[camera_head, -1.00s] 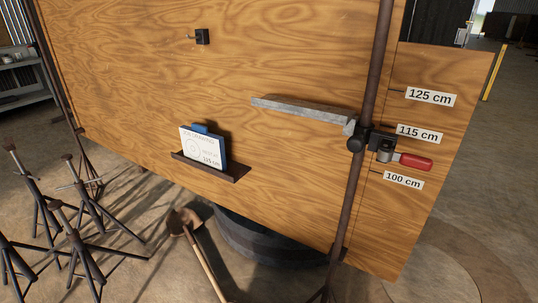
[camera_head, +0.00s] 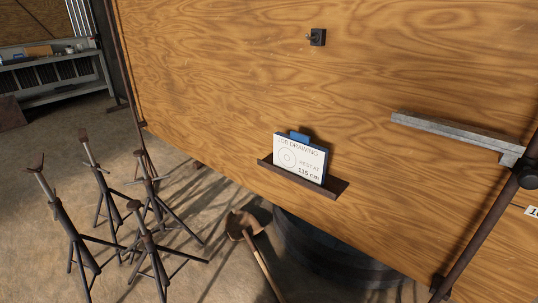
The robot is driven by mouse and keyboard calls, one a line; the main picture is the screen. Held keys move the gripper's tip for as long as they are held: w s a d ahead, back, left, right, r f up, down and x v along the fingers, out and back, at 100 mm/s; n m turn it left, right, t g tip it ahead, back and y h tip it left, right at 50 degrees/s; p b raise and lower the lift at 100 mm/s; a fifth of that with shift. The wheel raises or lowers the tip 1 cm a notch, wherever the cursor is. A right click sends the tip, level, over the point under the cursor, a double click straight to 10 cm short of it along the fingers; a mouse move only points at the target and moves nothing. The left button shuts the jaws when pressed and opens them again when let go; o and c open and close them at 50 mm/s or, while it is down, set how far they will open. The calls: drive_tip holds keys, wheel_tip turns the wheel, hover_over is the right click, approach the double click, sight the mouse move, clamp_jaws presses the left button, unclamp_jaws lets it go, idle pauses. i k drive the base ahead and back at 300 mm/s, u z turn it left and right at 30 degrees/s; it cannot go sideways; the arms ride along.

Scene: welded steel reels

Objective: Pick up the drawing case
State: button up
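The drawing case (camera_head: 300,158) is a flat case with a white front sheet reading "JOB DRAWING" and "REST AT 115 cm", with a blue part showing at its top. It stands upright, leaning back slightly, on a narrow dark ledge (camera_head: 332,190) fixed to the plywood board. Nothing is seen touching it apart from the ledge and the board behind. My gripper is not in view.
A grey metal bar (camera_head: 455,132) juts along the board at right, beside a rusty upright pole (camera_head: 490,225). A small black hook (camera_head: 318,37) is above the case. A shovel (camera_head: 255,245), dark drum (camera_head: 330,250) and several stands (camera_head: 104,190) occupy the floor below and left.

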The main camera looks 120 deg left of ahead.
sight(294, 154)
drive_tip(key=k, duration=1.7)
drive_tip(key=u, duration=1.6)
drive_tip(key=i, duration=1.65)
